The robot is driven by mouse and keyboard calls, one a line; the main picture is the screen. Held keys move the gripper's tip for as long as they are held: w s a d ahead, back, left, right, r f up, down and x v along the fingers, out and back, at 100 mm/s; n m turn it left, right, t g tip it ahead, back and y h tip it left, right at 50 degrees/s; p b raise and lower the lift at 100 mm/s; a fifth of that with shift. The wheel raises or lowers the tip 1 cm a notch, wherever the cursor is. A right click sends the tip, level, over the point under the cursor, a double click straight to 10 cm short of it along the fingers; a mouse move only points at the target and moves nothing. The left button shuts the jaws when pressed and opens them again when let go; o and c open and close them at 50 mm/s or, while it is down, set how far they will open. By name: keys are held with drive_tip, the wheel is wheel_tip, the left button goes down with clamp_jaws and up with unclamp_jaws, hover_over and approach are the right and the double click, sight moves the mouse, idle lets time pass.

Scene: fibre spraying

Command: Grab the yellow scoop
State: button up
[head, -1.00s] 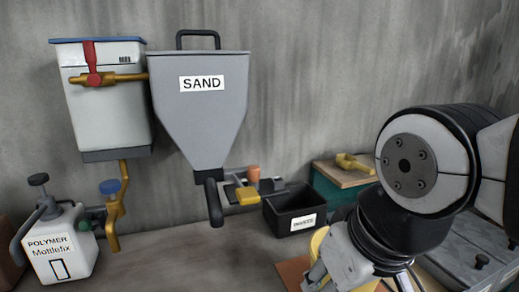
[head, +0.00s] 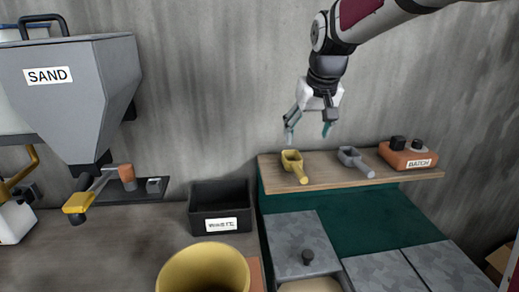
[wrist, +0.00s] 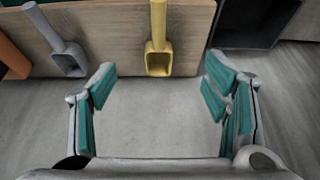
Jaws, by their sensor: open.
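The yellow scoop (head: 292,163) lies on the wooden shelf (head: 330,175), its handle pointing toward the front edge. It also shows in the wrist view (wrist: 158,45), near the top centre, with its square cup toward my gripper. My gripper (head: 308,134) is open and empty, above the scoop and near the wall. In the wrist view its teal-padded fingers (wrist: 160,95) are spread wide, one on each side of the scoop's line. The scoop is apart from both fingers.
A grey scoop (head: 354,158) lies right of the yellow one, then an orange box labelled BATCH (head: 408,155). A black bin (head: 220,203) stands left of the shelf. The grey SAND hopper (head: 70,90) is at left. A yellow bucket (head: 203,268) stands in front.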

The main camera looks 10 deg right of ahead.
drive_tip(key=w+f, duration=0.2)
drive_tip(key=w, duration=0.3)
hover_over(297, 163)
wheel_tip(297, 163, down, 7)
drive_tip(key=shift+s+r+p, duration=0.1)
drive_tip(key=shift+r+p, duration=0.05)
drive_tip(key=shift+p, duration=0.3)
drive_tip(key=shift+p+x, duration=0.5)
drive_tip(key=shift+x, duration=2.5)
drive_tip(key=shift+a, duration=0.15)
drive_tip(key=c, duration=1.3)
